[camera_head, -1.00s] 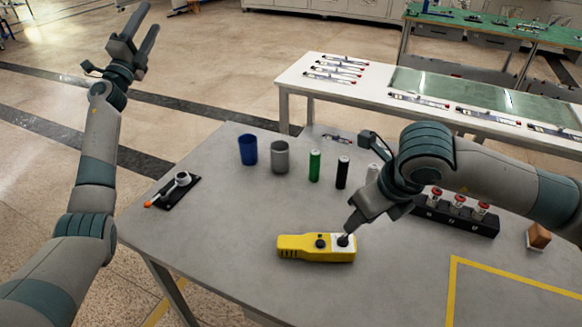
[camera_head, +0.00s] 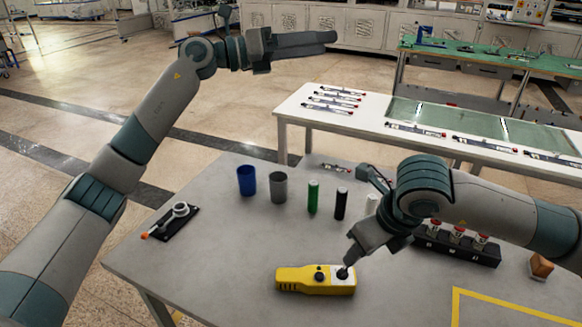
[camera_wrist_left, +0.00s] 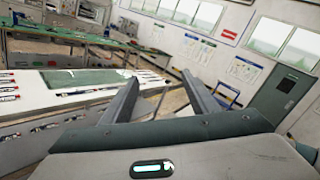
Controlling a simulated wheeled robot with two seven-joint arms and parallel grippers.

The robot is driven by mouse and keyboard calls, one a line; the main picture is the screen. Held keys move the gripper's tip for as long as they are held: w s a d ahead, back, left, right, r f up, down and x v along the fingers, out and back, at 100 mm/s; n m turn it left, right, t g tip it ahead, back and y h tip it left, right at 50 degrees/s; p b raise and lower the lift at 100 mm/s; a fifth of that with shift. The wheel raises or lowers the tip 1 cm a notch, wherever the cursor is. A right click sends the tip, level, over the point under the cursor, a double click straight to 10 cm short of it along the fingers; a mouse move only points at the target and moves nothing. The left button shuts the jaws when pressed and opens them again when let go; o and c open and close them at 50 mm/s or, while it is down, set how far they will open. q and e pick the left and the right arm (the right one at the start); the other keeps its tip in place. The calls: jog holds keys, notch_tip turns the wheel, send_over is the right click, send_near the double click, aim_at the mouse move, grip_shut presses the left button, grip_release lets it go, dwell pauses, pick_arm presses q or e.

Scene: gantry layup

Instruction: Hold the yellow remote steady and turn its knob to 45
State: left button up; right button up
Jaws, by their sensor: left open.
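The yellow remote (camera_head: 300,281) lies flat on the near grey table, with a black knob (camera_head: 319,273) near its middle and a white panel at its right end. My right gripper (camera_head: 343,271) points down at the white panel, at a small dark part there. Its fingertips are too small to tell open from shut. My left gripper (camera_head: 325,43) is raised high beyond the table, pointing right, far from the remote. In the left wrist view its two fingers (camera_wrist_left: 160,98) stand apart with nothing between them.
On the table (camera_head: 230,270) stand a blue cup (camera_head: 246,181), a grey cup (camera_head: 278,188), a green cylinder (camera_head: 313,197) and a black cylinder (camera_head: 341,204). A black holder (camera_head: 178,223) lies left. A black button box (camera_head: 458,244) is behind my right forearm. The table's left front is clear.

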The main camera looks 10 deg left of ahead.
pick_arm(q)
jog(key=s+d+f+m+g+y, duration=0.35)
jog(key=s+d+f, duration=0.3)
jog(key=d, duration=0.25)
jog(key=m+g+y, duration=0.4)
jog(key=m+y, duration=0.2)
jog(key=y, duration=0.8)
send_over(291, 274)
notch_tip(291, 274, down, 23)
jog(key=shift+s+f+n, duration=0.1)
jog(key=shift+f+n, duration=0.1)
jog(key=shift+n, duration=0.05)
notch_tip(291, 274, down, 17)
jog(key=shift+f, duration=0.1)
